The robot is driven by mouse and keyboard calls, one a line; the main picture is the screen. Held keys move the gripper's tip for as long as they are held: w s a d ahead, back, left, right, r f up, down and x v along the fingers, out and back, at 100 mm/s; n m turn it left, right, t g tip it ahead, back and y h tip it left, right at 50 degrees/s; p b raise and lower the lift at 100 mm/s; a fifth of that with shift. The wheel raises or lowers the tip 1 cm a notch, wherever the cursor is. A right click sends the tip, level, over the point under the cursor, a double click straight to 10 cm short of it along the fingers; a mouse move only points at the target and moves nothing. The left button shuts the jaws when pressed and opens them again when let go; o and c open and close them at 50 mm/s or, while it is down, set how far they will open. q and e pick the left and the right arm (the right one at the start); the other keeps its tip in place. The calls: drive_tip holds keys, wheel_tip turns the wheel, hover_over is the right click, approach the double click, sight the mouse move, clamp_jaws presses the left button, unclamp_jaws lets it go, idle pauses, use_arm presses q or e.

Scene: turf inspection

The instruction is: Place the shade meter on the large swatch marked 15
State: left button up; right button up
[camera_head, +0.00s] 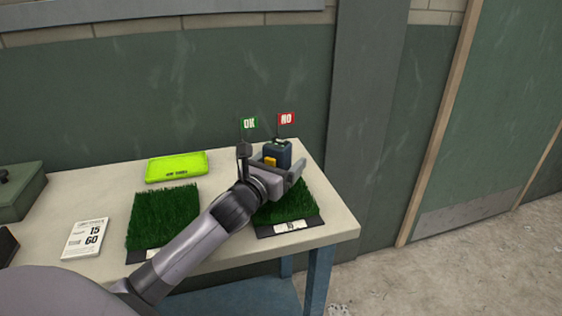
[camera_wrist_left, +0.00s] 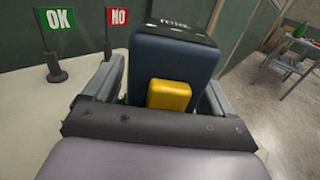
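The shade meter (camera_head: 277,153) is a dark blue block with a yellow part on its near face. In the head view it is upright over the far part of the right grass swatch (camera_head: 309,208); contact with the turf is hidden. My left gripper (camera_wrist_left: 165,95) has a finger on each side of the meter (camera_wrist_left: 172,62). A thin gap seems to show at the left finger, so a firm hold is unclear. A left grass swatch (camera_head: 163,215) lies beside my arm. The label strips on both swatches are too small to read. My right gripper is out of view.
A white card (camera_head: 86,238) reading 15 and 60 lies at the left. Green OK (camera_head: 249,123) and red NO (camera_head: 286,118) flags stand behind the meter. A lime-green tray (camera_head: 177,167) lies behind the left swatch. The table's (camera_head: 337,222) right edge is close to the right swatch.

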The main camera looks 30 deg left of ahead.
use_arm(q)
drive_tip(key=shift+r, duration=0.2)
drive_tip(key=s, duration=1)
drive_tip(key=shift+s+d+f, duration=0.1)
drive_tip(key=shift+s+d, duration=0.05)
drive_tip(key=shift+d, duration=0.25)
drive_tip(key=shift+s, duration=0.85)
